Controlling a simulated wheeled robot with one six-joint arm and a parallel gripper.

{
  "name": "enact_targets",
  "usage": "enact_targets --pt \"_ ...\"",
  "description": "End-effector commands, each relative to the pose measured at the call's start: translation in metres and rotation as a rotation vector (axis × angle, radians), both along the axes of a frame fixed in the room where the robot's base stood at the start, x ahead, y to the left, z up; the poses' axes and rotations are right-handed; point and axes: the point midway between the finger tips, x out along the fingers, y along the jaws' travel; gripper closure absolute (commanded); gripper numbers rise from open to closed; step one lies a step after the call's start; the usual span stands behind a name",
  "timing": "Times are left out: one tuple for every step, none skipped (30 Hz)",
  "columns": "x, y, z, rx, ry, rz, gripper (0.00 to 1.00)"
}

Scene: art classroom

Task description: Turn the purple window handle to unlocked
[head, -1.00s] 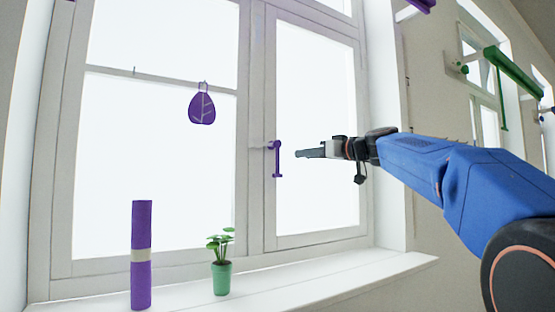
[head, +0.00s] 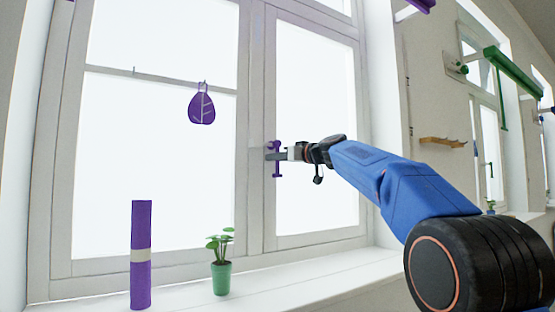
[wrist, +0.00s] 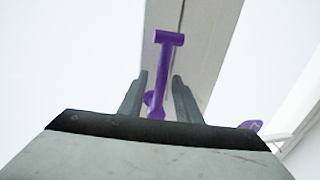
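The purple window handle (head: 277,173) is on the frame of the right window sash and hangs straight down in the head view. My gripper (head: 270,156) is at the handle, its fingers crossing it at mid-height. In the wrist view the handle (wrist: 168,60) runs between the two fingers of my gripper (wrist: 160,76), with its crossbar end beyond the fingertips. The fingers are apart, with a gap visible on the right side of the handle. I cannot tell whether the left finger touches it. Part of the handle is hidden behind the fingers in the head view.
A purple leaf-shaped ornament (head: 202,108) hangs on the left pane. A purple roll (head: 141,255) and a potted plant (head: 221,279) stand on the white sill (head: 330,280). A wooden wall rack (head: 443,142) is at right.

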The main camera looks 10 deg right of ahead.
Motion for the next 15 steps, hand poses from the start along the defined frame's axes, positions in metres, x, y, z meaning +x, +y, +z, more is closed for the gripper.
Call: enact_targets --pt "0.0008 0.0007 0.0003 0.0 0.0 0.0 0.69" --pt "0.0009 0.0008 0.0003 0.0 0.0 0.0 0.69" --pt "0.0011 0.0009 0.0003 0.0 0.0 0.0 0.69" --pt "0.0011 0.0009 0.0003 0.0 0.0 0.0 0.69" --pt "0.0011 0.0009 0.0003 0.0 0.0 0.0 0.69" --pt "0.0011 0.0007 0.0002 0.0 0.0 0.0 0.69" --pt "0.001 0.0008 0.0002 0.0 0.0 0.0 0.69" --pt "0.0011 0.0007 0.0002 0.0 0.0 0.0 0.69" --pt "0.0011 0.0007 0.0002 0.0 0.0 0.0 0.74" --pt "0.0011 0.0007 0.0002 0.0 0.0 0.0 0.81" --pt "0.0011 0.0007 0.0002 0.0 0.0 0.0 0.88" --pt "0.001 0.0007 0.0002 0.0 0.0 0.0 0.98" --pt "0.001 0.0007 0.0002 0.0 0.0 0.0 1.0" --pt "0.001 0.0007 0.0002 0.0 0.0 0.0 1.0" --pt "0.001 0.0007 0.0002 0.0 0.0 0.0 1.0"
